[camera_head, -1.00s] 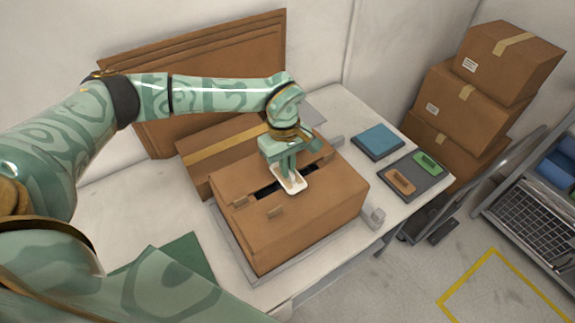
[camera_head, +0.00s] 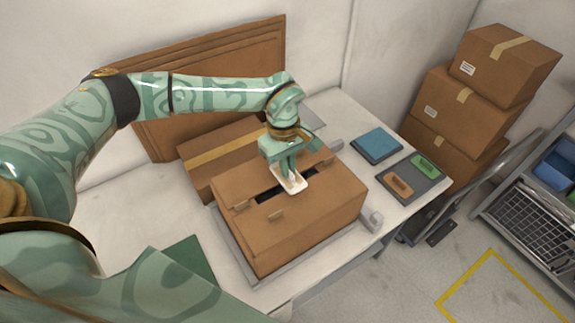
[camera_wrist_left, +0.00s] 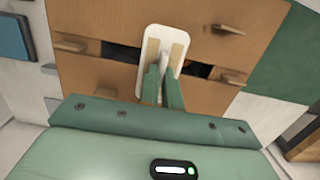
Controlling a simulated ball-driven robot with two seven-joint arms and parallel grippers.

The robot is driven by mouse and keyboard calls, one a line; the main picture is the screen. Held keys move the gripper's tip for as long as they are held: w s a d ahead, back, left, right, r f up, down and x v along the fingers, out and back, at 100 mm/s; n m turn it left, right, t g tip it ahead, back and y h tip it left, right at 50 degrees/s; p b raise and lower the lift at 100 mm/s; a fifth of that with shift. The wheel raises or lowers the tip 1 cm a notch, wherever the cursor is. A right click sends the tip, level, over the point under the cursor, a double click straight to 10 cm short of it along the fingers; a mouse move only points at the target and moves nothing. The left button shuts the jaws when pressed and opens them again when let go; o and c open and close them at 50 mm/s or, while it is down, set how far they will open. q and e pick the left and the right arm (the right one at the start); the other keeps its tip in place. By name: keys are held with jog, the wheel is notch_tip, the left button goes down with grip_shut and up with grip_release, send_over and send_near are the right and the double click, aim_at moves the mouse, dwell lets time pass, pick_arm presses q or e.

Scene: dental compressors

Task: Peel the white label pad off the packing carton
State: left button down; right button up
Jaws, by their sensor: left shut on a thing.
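The packing carton (camera_head: 305,222) sits on a grey plate on the table, with a dark slot across its top; its top also shows in the left wrist view (camera_wrist_left: 100,75). The white label pad (camera_head: 290,186) lies at the slot on the carton top. In the left wrist view the pad (camera_wrist_left: 163,31) is a rounded white plate with two tan strips and a raised white middle part. My left gripper (camera_head: 288,174) is shut on the pad, its green fingers reaching down to it. Whether the pad touches the carton I cannot tell. My right gripper does not show.
A blue pad (camera_head: 376,143) and a grey tray (camera_head: 412,190) with a green and an orange piece lie to the right on the table. A taped carton (camera_head: 215,165) and flat cardboard (camera_head: 215,55) stand behind. Stacked boxes (camera_head: 470,105) stand at right.

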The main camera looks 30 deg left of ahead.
pick_arm(q)
jog(key=shift+r, duration=0.15)
notch_tip(320, 180, up, 6)
jog(key=p, duration=0.5)
dwell(0.3)
jog(key=shift+s+f, duration=0.1)
jog(key=shift+f, duration=0.1)
